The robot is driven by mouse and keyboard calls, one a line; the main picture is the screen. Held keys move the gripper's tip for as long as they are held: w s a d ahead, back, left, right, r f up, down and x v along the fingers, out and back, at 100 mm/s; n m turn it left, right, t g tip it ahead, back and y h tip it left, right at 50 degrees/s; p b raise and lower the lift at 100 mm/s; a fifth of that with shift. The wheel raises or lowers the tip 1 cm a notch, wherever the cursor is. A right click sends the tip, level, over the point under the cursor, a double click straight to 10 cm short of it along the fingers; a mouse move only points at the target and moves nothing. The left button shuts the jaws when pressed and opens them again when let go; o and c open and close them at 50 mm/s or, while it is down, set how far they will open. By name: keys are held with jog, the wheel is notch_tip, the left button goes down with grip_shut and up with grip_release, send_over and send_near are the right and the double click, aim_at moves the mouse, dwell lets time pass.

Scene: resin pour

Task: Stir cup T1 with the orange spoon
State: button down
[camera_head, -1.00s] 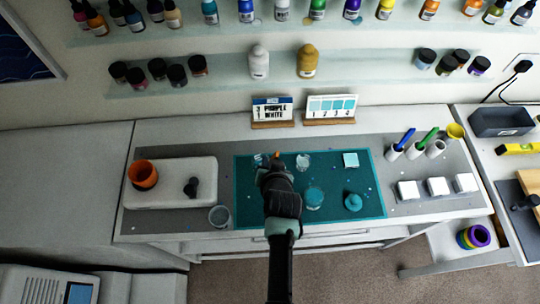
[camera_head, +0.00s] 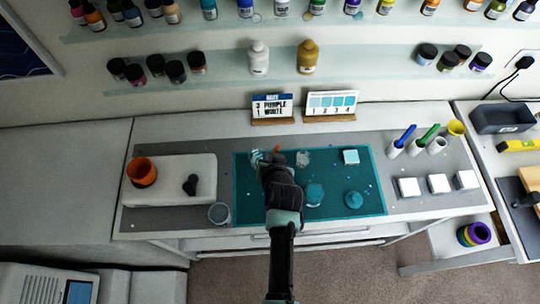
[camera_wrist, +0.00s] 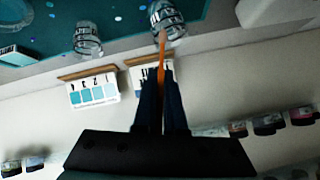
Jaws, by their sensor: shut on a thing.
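My gripper (camera_wrist: 162,75) is shut on the orange spoon (camera_wrist: 162,60), whose shaft runs out between the fingers. In the wrist view the spoon's far end overlaps the rim of a clear cup with dark markings (camera_wrist: 167,14); I cannot tell how deep it is inside. In the head view this cup (camera_head: 256,157) stands at the mat's back left, beside my gripper (camera_head: 270,165), and a bit of the orange spoon (camera_head: 277,149) shows. No T1 label is readable. A second clear cup (camera_head: 303,158) stands to the right, also in the wrist view (camera_wrist: 88,38).
Two cards (camera_head: 272,109) stand behind. A clear cup (camera_head: 219,213) sits at the mat's left edge. An orange cup (camera_head: 142,172) stands on a white slab.

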aim_at(278, 150)
jog(key=shift+r, duration=0.25)
jog(key=r+p, duration=0.2)
jog(key=s+d+r+p, duration=0.1)
jog(key=r+p, duration=0.3)
jog(key=r, duration=0.1)
jog(key=shift+s+d, duration=0.15)
jog(key=shift+d, duration=0.25)
dwell(0.3)
jog(key=shift+r+p, duration=1)
jog(key=shift+r, duration=1.55)
jog(key=shift+f, duration=0.1)
